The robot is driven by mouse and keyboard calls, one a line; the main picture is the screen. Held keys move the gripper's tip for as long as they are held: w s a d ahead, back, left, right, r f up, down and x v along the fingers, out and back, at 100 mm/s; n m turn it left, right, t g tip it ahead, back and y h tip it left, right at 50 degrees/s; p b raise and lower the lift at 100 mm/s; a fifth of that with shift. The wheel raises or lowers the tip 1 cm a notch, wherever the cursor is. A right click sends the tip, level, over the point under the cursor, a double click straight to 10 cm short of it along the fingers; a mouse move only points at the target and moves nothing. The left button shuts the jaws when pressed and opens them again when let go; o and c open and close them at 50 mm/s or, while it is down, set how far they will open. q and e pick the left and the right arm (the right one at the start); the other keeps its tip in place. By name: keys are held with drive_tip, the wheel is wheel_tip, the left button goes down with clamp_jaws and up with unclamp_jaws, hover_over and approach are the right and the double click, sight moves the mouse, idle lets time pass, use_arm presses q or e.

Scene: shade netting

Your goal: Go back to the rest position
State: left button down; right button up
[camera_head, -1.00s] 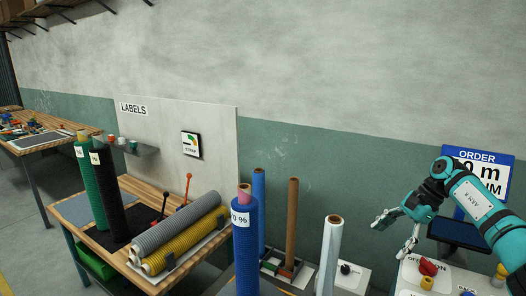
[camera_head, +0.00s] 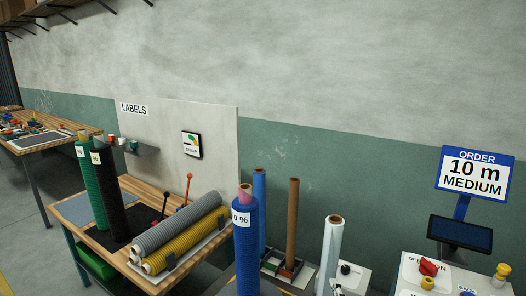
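Neither gripper shows in the head view now, and no part of my arms is in the picture. The blue order sign (camera_head: 475,174) is fully visible at the right and reads "ORDER 10 m MEDIUM". A dark screen (camera_head: 459,232) stands below it. A white control box (camera_head: 441,277) with a red knob (camera_head: 428,266) and yellow knobs sits at the lower right.
A wooden table (camera_head: 150,188) at the left holds a green roll (camera_head: 93,190), a black roll (camera_head: 109,190), a grey roll (camera_head: 178,226) and a yellow roll (camera_head: 187,240). A blue roll (camera_head: 246,250), a brown tube (camera_head: 292,220) and a white roll (camera_head: 329,258) stand upright nearer the middle.

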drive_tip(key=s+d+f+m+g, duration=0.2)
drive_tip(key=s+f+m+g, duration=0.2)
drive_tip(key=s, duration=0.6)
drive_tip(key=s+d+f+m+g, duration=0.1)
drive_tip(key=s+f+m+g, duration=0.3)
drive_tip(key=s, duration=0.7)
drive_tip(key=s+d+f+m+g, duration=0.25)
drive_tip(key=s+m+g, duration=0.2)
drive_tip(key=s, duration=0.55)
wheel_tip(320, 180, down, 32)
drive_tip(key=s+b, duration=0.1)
drive_tip(key=b, duration=0.5)
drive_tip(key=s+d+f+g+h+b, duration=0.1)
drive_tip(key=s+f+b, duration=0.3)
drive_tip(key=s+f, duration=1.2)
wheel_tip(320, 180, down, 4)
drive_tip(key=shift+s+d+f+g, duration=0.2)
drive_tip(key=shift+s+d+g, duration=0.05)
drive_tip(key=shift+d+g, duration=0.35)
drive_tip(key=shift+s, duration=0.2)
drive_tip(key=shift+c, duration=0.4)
